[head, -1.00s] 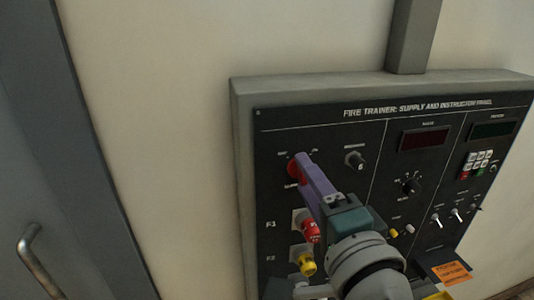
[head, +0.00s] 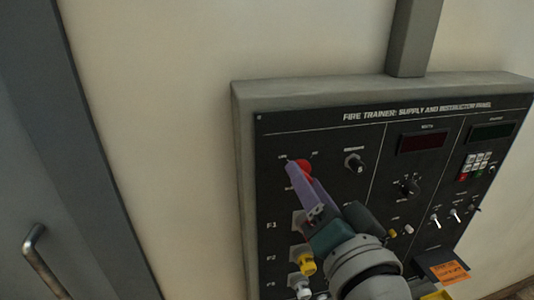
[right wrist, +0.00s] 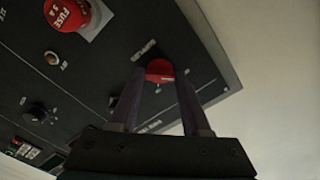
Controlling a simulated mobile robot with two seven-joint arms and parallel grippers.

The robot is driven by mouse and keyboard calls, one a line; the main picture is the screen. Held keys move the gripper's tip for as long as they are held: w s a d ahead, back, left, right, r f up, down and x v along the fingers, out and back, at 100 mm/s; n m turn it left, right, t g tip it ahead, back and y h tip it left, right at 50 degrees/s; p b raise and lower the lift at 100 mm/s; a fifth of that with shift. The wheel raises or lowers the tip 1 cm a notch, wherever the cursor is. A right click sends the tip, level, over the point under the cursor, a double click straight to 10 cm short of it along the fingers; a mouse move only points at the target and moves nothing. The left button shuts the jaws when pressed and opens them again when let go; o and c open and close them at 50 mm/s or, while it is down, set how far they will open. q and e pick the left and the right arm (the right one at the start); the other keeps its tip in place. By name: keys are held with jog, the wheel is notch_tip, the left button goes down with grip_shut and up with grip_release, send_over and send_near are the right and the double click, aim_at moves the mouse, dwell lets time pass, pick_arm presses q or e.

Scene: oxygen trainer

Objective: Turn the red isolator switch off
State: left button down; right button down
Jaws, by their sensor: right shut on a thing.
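The red isolator switch (head: 305,166) is a round red knob at the upper left of the black trainer panel (head: 340,138). My right gripper (head: 297,168), with purple fingers, reaches it from the lower right and is shut on it. In the right wrist view the red knob (right wrist: 160,69) sits between the two fingertips (right wrist: 158,76). The fingers cover part of the knob, so its pointer and exact setting cannot be read. My left gripper is not in view.
Below the switch are a yellow fuse holder (head: 307,264) and a pale one (head: 302,287). Black knobs (head: 355,162) and toggles (head: 436,221) are to the right. A grey door (head: 60,170) stands left.

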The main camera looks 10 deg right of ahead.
dwell(0.4)
jog(key=shift+c, duration=1.8)
grip_release()
jog(key=s+b, duration=0.2)
jog(key=s, duration=0.8)
jog(key=shift+d, duration=0.2)
